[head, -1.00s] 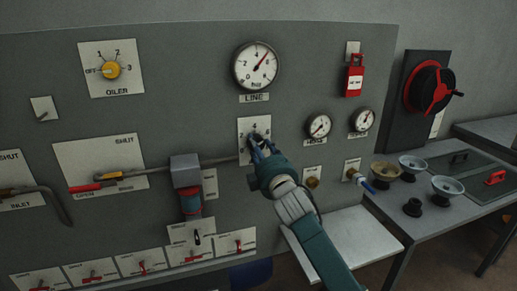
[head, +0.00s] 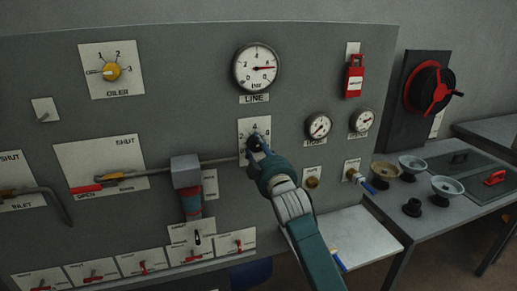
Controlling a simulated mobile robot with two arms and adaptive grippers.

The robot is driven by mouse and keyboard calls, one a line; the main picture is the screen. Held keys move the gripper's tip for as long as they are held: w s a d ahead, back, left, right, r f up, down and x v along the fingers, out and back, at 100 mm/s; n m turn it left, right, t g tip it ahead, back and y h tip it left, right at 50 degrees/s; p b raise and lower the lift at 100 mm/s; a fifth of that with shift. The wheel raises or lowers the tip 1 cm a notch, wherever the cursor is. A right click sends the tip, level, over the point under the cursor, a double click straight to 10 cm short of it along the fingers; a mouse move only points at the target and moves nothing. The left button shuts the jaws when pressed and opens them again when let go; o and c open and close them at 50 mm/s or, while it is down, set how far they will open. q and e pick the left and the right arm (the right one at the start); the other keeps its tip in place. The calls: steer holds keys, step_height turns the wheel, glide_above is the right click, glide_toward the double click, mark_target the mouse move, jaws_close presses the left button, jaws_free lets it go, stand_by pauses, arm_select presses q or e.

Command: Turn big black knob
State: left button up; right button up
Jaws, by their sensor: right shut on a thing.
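The big black knob (head: 254,143) sits on a white plate (head: 247,127) below the LINE gauge (head: 257,68), in the middle of the grey panel. My right gripper (head: 257,150) is at the plate, shut on the knob. The gripper and wrist hide most of the knob, so its exact pointer angle is hard to read. My arm reaches it from the lower right. The LINE gauge needle points to the right. My left gripper is not in view.
Smaller gauges (head: 319,126) and brass valves (head: 312,183) are right of my arm. A table with bowls (head: 412,163) stands at the right.

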steer(key=shift+f, duration=0.2)
steer(key=o, duration=1.2)
steer(key=shift+d, duration=0.15)
steer(key=shift+c, duration=0.2)
steer(key=shift+s, duration=0.4)
steer(key=v, duration=1.1)
steer(key=shift+d, duration=0.15)
